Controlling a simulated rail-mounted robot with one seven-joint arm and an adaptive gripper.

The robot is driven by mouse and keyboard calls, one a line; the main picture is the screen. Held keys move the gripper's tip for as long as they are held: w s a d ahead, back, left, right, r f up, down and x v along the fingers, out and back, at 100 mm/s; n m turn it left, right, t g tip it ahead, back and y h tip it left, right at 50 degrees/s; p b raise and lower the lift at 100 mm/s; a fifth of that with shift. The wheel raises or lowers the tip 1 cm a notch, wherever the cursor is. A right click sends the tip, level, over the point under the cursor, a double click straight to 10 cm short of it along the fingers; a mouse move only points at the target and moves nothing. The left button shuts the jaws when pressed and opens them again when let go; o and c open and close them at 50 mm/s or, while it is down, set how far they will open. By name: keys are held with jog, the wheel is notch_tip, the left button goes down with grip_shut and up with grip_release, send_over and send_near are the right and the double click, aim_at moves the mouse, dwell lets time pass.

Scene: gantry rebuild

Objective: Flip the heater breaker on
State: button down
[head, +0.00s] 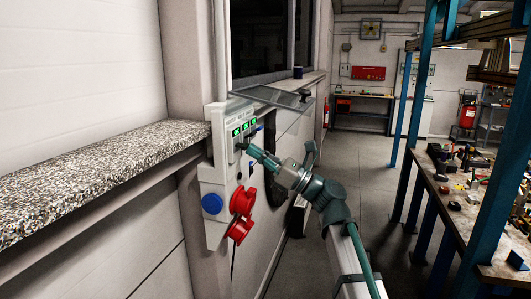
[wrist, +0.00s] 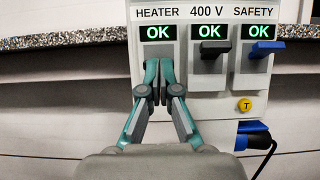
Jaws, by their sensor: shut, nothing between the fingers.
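The breaker panel (head: 219,170) is a light grey box on the wall, with three green displays. In the wrist view the heater display (wrist: 158,33) reads OK under the label HEATER. The 400 V display (wrist: 211,32) and the safety display (wrist: 263,31) also read OK. My gripper (wrist: 153,88) is shut and empty, its teal and grey fingers in front of the panel below the heater display. They hide the heater breaker's lever, so its position and any contact do not show. In the head view my gripper (head: 247,147) is at the panel's face.
The black 400 V lever (wrist: 209,66) and blue safety lever (wrist: 266,49) are to the right. A yellow button (wrist: 244,104) sits below. A clear cover (head: 274,97) stands raised. Red sockets (head: 241,203) and a blue socket (head: 212,204) are lower. A speckled ledge (head: 90,180) is left.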

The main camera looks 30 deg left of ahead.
jog(key=shift+r, duration=0.45)
jog(key=w+d+f+b, duration=0.1)
jog(key=d+b, duration=0.3)
jog(key=d, duration=0.7)
jog(key=shift+w+d, duration=0.2)
jog(key=shift+w, duration=0.45)
